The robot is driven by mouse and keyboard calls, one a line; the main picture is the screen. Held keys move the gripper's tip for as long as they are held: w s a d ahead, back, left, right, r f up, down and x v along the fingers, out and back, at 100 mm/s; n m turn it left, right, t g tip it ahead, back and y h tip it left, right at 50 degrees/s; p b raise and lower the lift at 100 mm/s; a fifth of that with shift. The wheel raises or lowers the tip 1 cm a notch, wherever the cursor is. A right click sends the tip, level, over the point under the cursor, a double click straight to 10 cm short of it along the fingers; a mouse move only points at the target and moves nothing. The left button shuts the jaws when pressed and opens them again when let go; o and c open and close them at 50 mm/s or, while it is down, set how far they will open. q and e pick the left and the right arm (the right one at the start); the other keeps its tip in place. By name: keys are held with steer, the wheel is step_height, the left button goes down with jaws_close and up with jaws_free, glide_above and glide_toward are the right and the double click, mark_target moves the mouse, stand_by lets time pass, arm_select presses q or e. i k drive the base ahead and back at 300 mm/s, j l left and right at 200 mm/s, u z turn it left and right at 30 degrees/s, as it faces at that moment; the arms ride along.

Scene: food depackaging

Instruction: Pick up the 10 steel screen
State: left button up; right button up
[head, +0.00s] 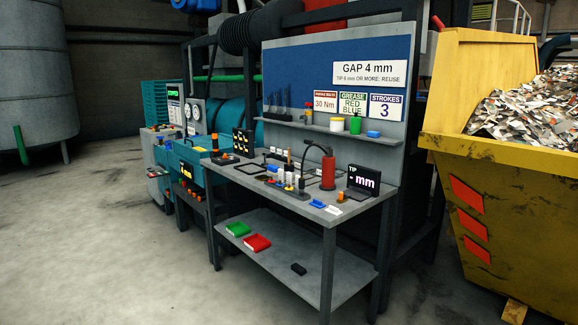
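Neither of my grippers is in view. The workbench (341,222) stands in the middle of the head view, some distance off. No part labelled as the 10 steel screen can be made out at this size. Dark flat frame-like pieces (252,168) lie on the left part of the bench top, and dark upright pieces (281,104) stand at the left end of the shelf (385,138) above it. I cannot tell whether any of these is the screen. A red cylinder (328,173) and a small black display reading "TIP - mm" (364,181) stand on the bench.
Green (238,229) and red (257,243) flat items lie on the bench's lower shelf (305,268). A teal machine (184,160) adjoins the bench on the left. A yellow skip (480,120) full of shredded scraps stands at the right. The concrete floor (90,240) at the left is clear.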

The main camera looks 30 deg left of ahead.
mark_target(307, 168)
steer(key=i+j+u, duration=0.1)
steer(key=j, duration=0.4)
steer(key=i+j, duration=0.35)
steer(key=i+j+u, duration=0.15)
steer(key=j, duration=0.45)
steer(key=i+j, duration=0.35)
steer(key=i+j+u, duration=0.15)
steer(key=i+j, duration=0.15)
steer(key=j, duration=0.25)
steer(key=l+z, duration=0.15)
steer(key=z, duration=0.15)
